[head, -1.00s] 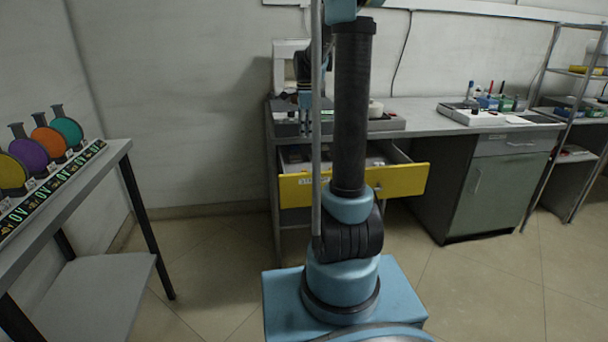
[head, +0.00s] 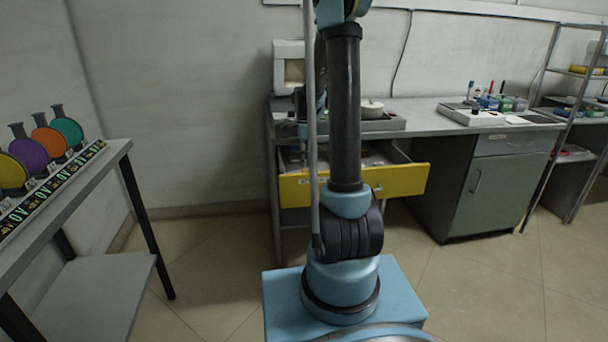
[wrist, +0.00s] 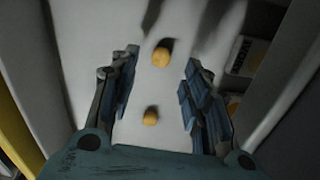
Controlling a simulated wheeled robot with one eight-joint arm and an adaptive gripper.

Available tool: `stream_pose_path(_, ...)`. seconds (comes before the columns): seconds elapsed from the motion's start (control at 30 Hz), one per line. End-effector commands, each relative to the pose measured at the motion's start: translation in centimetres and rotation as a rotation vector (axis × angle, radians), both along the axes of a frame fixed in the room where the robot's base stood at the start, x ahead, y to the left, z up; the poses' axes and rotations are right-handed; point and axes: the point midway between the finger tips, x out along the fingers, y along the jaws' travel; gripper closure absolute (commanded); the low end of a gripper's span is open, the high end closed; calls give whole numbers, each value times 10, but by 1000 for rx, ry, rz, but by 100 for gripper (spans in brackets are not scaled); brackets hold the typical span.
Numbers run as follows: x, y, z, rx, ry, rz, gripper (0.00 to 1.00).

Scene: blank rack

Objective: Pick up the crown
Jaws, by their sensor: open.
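In the wrist view, two small rounded yellow-orange pieces lie on a pale surface. The larger piece (wrist: 162,55) is between my fingertips, and the smaller piece (wrist: 150,116) is nearer the palm side of the picture. Either could be the crown; their shape is too blurred to tell which. My gripper (wrist: 159,66) is open, with one finger on each side of the pieces and nothing held. In the head view my gripper is mostly hidden behind my arm, over the open drawer (head: 408,181).
The drawer has a yellow front and sticks out from the workbench (head: 425,118). A grey tray (head: 392,123) with a white pot stands above it. A table with coloured discs (head: 70,130) stands left.

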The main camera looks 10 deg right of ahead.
Motion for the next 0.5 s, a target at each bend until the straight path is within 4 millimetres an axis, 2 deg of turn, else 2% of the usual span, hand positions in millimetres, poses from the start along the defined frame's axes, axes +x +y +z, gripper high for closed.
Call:
stream_pose_path(0.3, 2, 2, -38, 0, 0, 0, 57)
stream_pose_path(0.5, 2, 2, -45, 0, 0, 0, 57)
